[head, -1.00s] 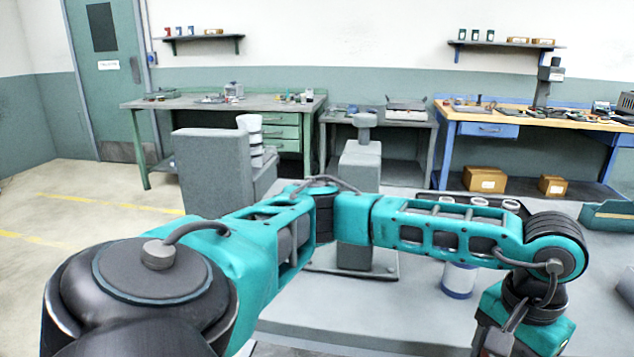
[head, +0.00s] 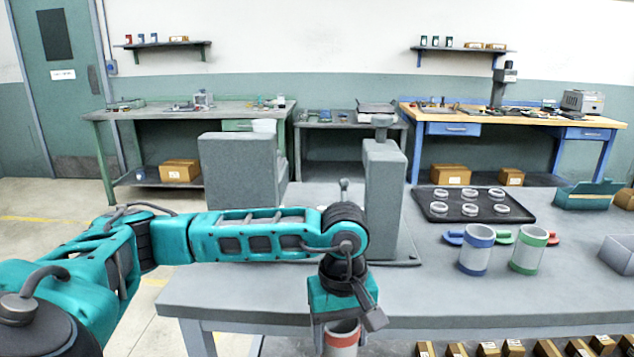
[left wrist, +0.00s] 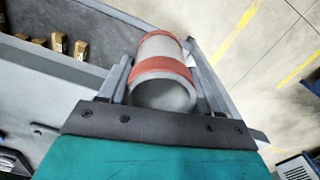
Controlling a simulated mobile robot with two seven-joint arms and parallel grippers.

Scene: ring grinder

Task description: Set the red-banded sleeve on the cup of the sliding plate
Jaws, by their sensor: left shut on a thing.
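The red-banded sleeve (head: 341,336) is a pale hollow cylinder with red bands. My left gripper (head: 340,328) is shut on it, pointing down in front of the table's near edge. In the left wrist view the sleeve (left wrist: 163,75) sits between the two fingers (left wrist: 165,85), its open end facing the camera. The grinder stands behind my left arm, with a large grey block (head: 238,170) and a tall grey column (head: 382,195). I cannot make out the sliding plate or its cup; my arm covers part of the machine. My right gripper is not in view.
A blue-banded sleeve (head: 476,250) and a green-banded sleeve (head: 528,250) stand on the grey table (head: 440,300) right of the column. Behind them is a black tray (head: 430,205) of several rings. Coloured handles or tabs show beside the sleeves. A teal bin (head: 588,196) stands at right.

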